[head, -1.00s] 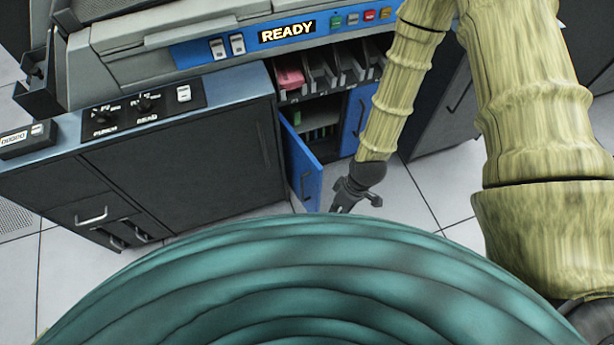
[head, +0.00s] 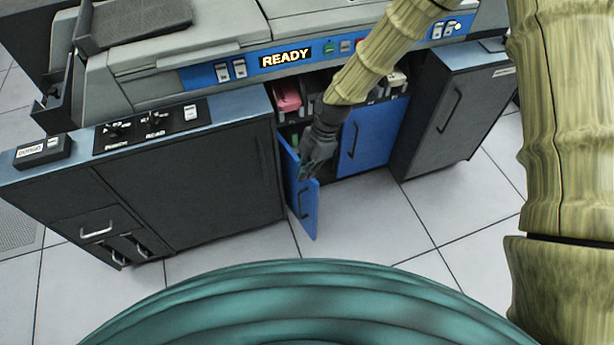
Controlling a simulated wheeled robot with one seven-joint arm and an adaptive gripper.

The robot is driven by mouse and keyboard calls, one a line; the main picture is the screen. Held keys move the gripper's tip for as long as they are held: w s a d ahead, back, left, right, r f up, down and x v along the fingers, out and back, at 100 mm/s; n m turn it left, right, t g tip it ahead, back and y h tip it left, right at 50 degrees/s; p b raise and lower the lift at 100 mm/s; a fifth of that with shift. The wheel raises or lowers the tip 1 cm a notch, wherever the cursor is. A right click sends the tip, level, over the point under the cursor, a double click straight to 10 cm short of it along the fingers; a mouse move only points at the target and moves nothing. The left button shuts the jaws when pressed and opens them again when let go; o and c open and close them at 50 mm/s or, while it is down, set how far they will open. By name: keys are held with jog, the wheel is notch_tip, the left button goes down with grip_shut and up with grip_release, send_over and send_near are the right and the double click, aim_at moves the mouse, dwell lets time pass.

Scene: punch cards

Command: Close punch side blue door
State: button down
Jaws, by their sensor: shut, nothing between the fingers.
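The left blue door (head: 306,213) on the punch side stands open, swung out from the cabinet toward me, with a dark handle on its face. My gripper (head: 306,176) is at the upper part of this door, on its right, inner side. It overlaps the door in the picture, and I cannot tell whether it touches. Its fingers are shut and hold nothing. The right blue door (head: 363,137) is closed. My forearm and gripper hide much of the compartment behind the open door.
A dark cabinet (head: 190,180) with a knob panel stands left of the door. Another grey cabinet (head: 450,115) stands to the right. Pink cards (head: 286,97) lie in a tray above the doors. The tiled floor (head: 390,225) in front is clear.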

notch_tip(320, 180, down, 8)
jog(key=shift+w+d+p, duration=0.2)
jog(key=shift+w+p, duration=0.1)
jog(key=shift+p, duration=0.1)
dwell(0.3)
jog(key=shift+f, duration=0.1)
